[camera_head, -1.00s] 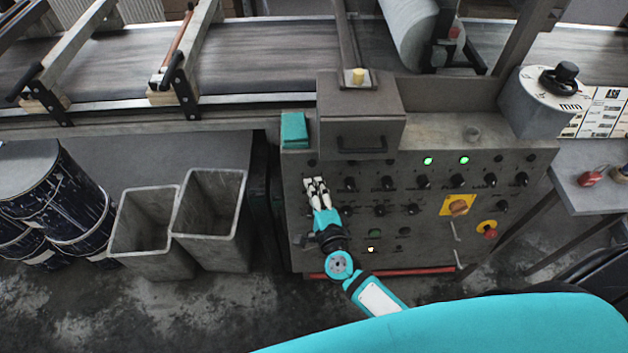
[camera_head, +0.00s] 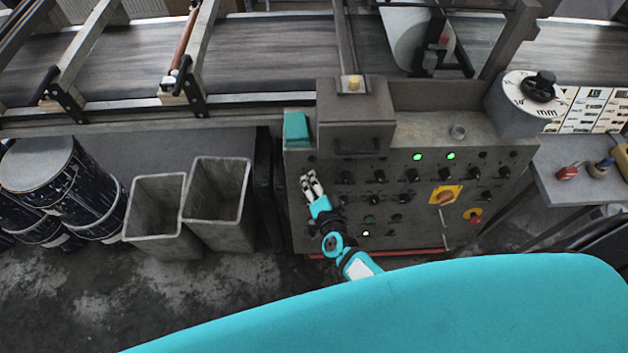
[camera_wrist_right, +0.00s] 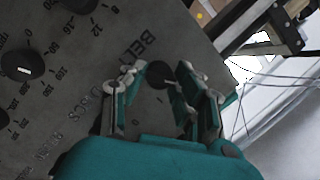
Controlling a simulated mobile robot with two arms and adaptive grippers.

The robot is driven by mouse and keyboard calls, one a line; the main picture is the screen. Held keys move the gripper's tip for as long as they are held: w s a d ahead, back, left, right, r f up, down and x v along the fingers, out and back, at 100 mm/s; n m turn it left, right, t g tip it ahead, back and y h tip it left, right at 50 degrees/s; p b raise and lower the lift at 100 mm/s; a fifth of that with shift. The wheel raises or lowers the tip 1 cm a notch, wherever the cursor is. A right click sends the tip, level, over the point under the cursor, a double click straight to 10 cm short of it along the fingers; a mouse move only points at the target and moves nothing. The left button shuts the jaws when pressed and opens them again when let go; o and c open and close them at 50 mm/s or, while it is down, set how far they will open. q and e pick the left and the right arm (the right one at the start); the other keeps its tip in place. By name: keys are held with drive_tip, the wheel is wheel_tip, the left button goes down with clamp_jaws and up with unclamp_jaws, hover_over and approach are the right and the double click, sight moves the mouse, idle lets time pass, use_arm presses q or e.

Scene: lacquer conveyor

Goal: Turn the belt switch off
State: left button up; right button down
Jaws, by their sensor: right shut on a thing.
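The belt switch (camera_wrist_right: 160,74) is a dark round knob beside the printed word BELT on the grey control panel (camera_head: 300,232). My right gripper (camera_head: 308,178) is at the left edge of the panel in the head view. In the wrist view my right gripper (camera_wrist_right: 158,85) has its fingers on either side of the knob and is shut on it. The fingers hide part of the knob, so its pointer direction is hard to read. A 0 and a 1 mark show near it. My left gripper is not in view.
Several other black knobs (camera_head: 380,175) sit close to the right on the panel. Two green lamps (camera_head: 418,157) are lit above them. A yellow-plated switch (camera_head: 446,196) and a red button (camera_head: 475,216) are farther right. Two grey bins (camera_head: 217,205) stand left of the panel.

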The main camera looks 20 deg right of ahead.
drive_tip(key=shift+f, duration=0.15)
drive_tip(key=c, duration=1)
unclamp_jaws()
drive_tip(key=v, duration=1.2)
